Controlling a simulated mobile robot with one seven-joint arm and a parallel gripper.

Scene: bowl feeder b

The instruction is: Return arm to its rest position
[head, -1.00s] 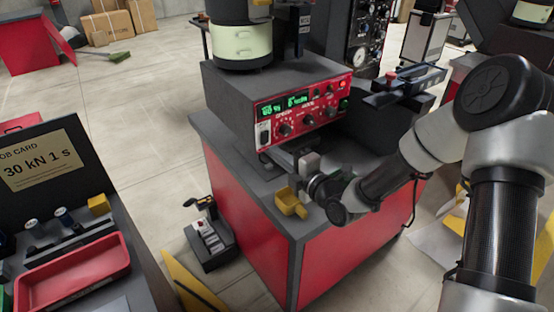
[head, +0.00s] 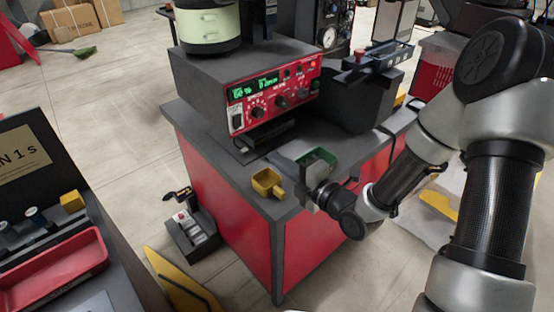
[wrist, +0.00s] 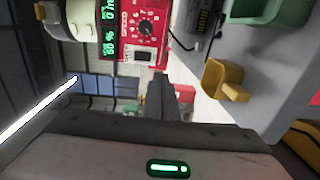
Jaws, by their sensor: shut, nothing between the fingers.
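My arm reaches in from the right in the head view. My gripper (head: 276,158) is over the grey top of the red cabinet, in front of the red-faced control unit (head: 270,98). In the wrist view its fingers (wrist: 157,88) are together with nothing between them. A yellow scoop-like cup (head: 267,183) sits on the cabinet's front corner, just left of my gripper and apart from it. The cup also shows at the right of the wrist view (wrist: 220,80). The arm partly hides the cabinet's right side.
A green bin (head: 318,160) stands on the cabinet top behind my gripper. A pale green bowl unit (head: 208,30) sits on the control unit. A red tray (head: 50,272) is at the lower left. A pedal-like box (head: 192,230) is on the floor.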

